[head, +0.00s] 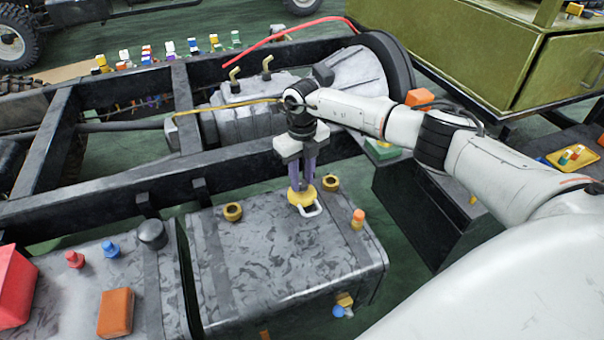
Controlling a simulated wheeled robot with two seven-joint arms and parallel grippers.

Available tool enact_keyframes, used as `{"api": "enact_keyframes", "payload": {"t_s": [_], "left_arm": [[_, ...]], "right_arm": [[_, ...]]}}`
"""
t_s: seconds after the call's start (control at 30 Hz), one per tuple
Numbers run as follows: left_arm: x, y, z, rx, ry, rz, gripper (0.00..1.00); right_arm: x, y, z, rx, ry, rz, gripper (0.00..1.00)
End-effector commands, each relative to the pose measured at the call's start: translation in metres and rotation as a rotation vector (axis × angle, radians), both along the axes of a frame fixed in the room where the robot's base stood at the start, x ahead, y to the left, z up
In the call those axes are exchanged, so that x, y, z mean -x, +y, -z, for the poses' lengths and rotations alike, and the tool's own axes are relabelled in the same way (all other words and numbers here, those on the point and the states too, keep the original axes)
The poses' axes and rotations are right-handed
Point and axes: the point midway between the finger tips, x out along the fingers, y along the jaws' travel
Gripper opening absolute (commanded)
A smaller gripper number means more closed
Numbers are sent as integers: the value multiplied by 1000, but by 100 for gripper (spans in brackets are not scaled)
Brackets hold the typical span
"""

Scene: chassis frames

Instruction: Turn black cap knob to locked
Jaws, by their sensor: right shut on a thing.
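A black cap knob (152,234) stands upright on the grey box (72,295) at the lower left. No lock mark on it can be made out. My right gripper (301,187) points down over the mottled grey tank (220,282) in the middle. Its fingers are shut on a yellow cap (301,198) at the tank's top, which partly hides behind the fingertips. A pale loop handle (312,211) sticks out from this cap toward the front. The black cap is well to the left of my right gripper. My left gripper is not in view.
Blue and red knobs (74,259) and an orange block (115,312) are on the left box. Dark chassis rails (120,193) run behind.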

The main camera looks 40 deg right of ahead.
Motion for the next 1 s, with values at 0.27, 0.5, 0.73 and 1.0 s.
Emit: {"api": "enact_keyframes", "payload": {"t_s": [0.27,0.5,0.73,1.0], "left_arm": [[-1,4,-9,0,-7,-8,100],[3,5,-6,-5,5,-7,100],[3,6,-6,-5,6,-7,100],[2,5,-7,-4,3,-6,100]], "right_arm": [[0,0,-1,1,0,174,3],[0,0,-1,1,0,250,3],[0,0,0,1,0,272,3],[0,0,0,0,-1,273,3]]}}
